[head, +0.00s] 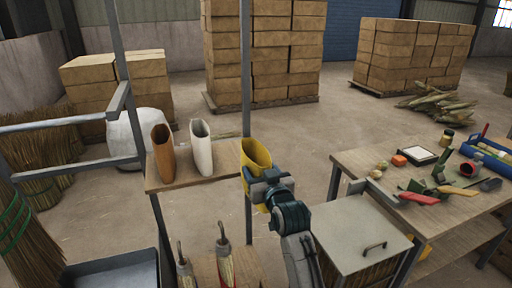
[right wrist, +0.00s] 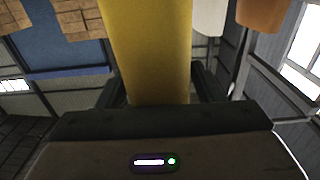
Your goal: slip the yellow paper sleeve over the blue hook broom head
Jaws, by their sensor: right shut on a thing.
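My right gripper (head: 264,180) is shut on the yellow paper sleeve (head: 256,153). It holds the sleeve upright with its open mouth up, beside the right end of the small wooden shelf. The sleeve also fills the middle of the right wrist view (right wrist: 150,50), between the two fingers. Two broom heads with metal hooks stand low at the bottom of the head view, one at left (head: 185,268) and one at right (head: 225,262). Their lower parts are cut off, and I cannot tell which has the blue hook. My left gripper is not in view.
A brown sleeve (head: 163,153) and a white sleeve (head: 201,148) stand on the small shelf (head: 222,158). A metal post (head: 246,70) rises behind the yellow sleeve. A lidded bin (head: 355,238) and a cluttered workbench (head: 370,158) are at right.

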